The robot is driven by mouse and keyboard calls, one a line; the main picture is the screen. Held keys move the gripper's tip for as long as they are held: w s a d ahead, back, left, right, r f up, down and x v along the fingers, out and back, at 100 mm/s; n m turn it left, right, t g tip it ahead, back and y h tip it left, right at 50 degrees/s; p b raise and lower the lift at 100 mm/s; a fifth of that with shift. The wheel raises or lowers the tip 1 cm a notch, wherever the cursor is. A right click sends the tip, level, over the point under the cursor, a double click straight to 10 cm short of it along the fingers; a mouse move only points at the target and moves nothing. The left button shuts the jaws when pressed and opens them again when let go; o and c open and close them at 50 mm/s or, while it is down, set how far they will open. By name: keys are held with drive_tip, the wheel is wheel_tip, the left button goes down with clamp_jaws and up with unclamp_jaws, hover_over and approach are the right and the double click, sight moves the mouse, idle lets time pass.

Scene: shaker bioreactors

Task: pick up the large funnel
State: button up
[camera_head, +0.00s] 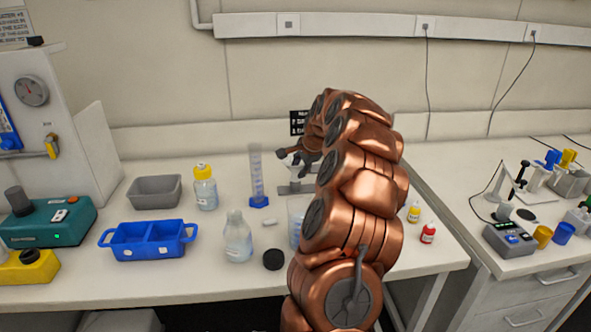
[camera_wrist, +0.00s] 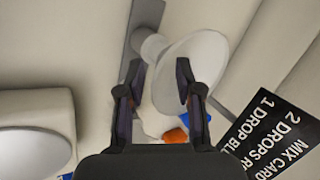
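A white funnel-like piece (camera_wrist: 196,58) with a wide round mouth shows in the wrist view, just beyond my fingertips; its narrow end points to a grey bar (camera_wrist: 146,28). I take it for the large funnel. My gripper (camera_wrist: 158,70) is open, with its two dark fingers apart. The right finger overlaps the wide part in the picture; I cannot tell whether they touch. In the head view my gripper (camera_head: 292,156) is near the back of the bench, above a grey stand base (camera_head: 290,188). My copper arm hides much of that area, and I cannot clearly make out the funnel there.
A graduated cylinder (camera_head: 257,178) stands left of my gripper. A capped bottle (camera_head: 205,188), a clear bottle (camera_head: 238,238), a blue tray (camera_head: 150,240) and a grey bin (camera_head: 154,191) are farther left. A black sign (camera_wrist: 272,135) is at the wrist view's right; a rounded white object (camera_wrist: 35,130) is at left.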

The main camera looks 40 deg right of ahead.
clamp_jaws()
idle(0.4)
